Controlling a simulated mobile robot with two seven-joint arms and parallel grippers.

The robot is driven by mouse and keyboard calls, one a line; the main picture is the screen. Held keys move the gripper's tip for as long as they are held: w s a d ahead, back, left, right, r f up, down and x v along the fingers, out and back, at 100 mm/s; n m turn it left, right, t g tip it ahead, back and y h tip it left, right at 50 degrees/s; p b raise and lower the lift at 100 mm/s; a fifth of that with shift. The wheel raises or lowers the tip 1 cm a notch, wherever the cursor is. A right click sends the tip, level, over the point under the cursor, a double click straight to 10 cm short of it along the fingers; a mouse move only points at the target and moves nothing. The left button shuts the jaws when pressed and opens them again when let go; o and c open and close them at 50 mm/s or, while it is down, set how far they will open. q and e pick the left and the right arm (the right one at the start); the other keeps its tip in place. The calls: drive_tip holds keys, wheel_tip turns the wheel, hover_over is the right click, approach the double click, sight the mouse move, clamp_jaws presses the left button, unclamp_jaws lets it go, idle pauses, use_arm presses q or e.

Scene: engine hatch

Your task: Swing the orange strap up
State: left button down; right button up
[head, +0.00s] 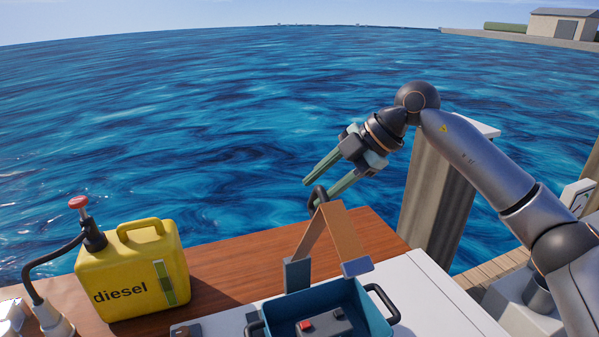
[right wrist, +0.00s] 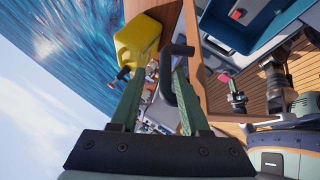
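The orange strap (head: 341,232) stands raised above the teal box (head: 375,310), forming an upside-down V. A black loop handle (head: 317,197) is at its top. In the right wrist view the strap (right wrist: 191,58) runs past the handle (right wrist: 181,80). My right gripper (head: 314,191) is open, reaching in from the right with its green fingertips at the handle. In the wrist view the handle lies between the spread fingers (right wrist: 157,80), close against the right one. I cannot tell whether that finger passes through the loop.
A yellow diesel can (head: 130,275) with a red-topped hose fitting (head: 80,204) stands at left on the wooden deck (head: 225,256). A white panel (head: 425,300) and a grey post (head: 437,195) are at right. Open water lies beyond.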

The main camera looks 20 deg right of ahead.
drive_tip(key=s+a+r+n+g+y, duration=0.2)
drive_tip(key=s+a+r+g+y, duration=0.3)
drive_tip(key=s+a+r, duration=0.2)
wheel_tip(320, 180, up, 3)
drive_tip(key=shift+s+a+f+y, duration=0.1)
drive_tip(key=shift+s+a+y, duration=0.25)
drive_tip(key=shift+s, duration=0.8)
drive_tip(key=w+d+f+t+h, duration=0.1)
drive_tip(key=w+d+f+h, duration=0.1)
drive_tip(key=w+d+f+m+t+h, duration=0.1)
drive_tip(key=w+d+f+t, duration=0.1)
drive_tip(key=w+f, duration=0.1)
drive_tip(key=w+d+f+m+t+h, duration=0.1)
drive_tip(key=w+d+f+t+h, duration=0.1)
drive_tip(key=w+d, duration=0.1)
drive_tip(key=shift+w+f+h, duration=0.15)
drive_tip(key=shift+f+h, duration=0.2)
drive_tip(key=d+r+p, duration=0.3)
drive_tip(key=d+r, duration=0.2)
drive_tip(key=d, duration=0.8)
drive_tip(key=shift+p, duration=0.35)
